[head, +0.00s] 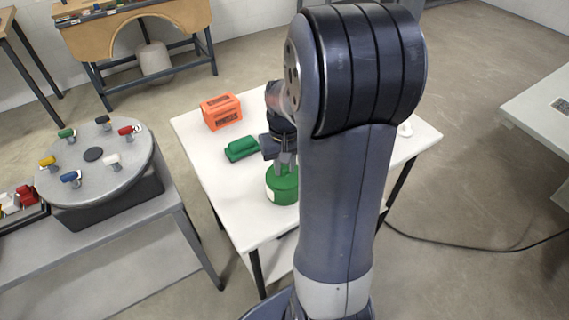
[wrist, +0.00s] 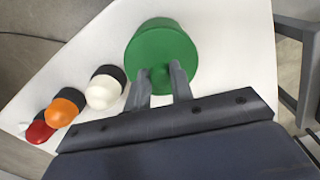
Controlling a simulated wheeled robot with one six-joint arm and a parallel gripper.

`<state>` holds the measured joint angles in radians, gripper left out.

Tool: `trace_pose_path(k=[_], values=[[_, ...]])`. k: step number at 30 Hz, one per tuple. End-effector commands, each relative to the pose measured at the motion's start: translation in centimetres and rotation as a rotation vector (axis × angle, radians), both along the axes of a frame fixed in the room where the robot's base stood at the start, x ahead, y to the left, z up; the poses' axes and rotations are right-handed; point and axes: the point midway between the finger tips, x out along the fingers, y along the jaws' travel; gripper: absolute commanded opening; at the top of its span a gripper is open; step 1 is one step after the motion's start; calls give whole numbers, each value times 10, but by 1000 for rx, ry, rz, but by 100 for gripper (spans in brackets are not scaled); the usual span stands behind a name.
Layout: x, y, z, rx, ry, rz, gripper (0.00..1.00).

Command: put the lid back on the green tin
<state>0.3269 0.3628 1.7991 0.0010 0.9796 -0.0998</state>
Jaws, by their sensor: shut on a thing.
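The green tin (head: 281,192), with a white label patch on its side, stands on the white table. My gripper (head: 286,166) is above it, pointing down. In the wrist view the round green lid (wrist: 150,50) fills the space just beyond my fingertips (wrist: 160,76), which are shut on its middle; the part they grip is mostly hidden by them. The lid lies over the tin's top and covers its mouth. I cannot tell whether it is fully seated or slightly above the rim. My arm hides the tin's right side in the head view.
On the white table (head: 254,224) are a green block-like object (head: 241,149) and an orange holder (head: 222,111). The wrist view shows white (wrist: 103,92), orange (wrist: 62,112) and red (wrist: 39,131) knobbed items in a row. A grey turntable (head: 95,180) stands left.

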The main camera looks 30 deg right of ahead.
Motion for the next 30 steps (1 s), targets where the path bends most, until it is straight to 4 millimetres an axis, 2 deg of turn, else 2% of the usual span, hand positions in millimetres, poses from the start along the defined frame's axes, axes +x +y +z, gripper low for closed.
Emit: trace_pose_path(k=[6, 7, 15, 20, 28, 30], values=[[0, 0, 0, 0, 0, 0, 0], [0, 0, 0, 0, 0, 0, 24], [0, 0, 0, 0, 0, 0, 46], [0, 0, 0, 0, 0, 0, 47], [0, 0, 0, 0, 0, 0, 68], [0, 0, 0, 0, 0, 0, 69]])
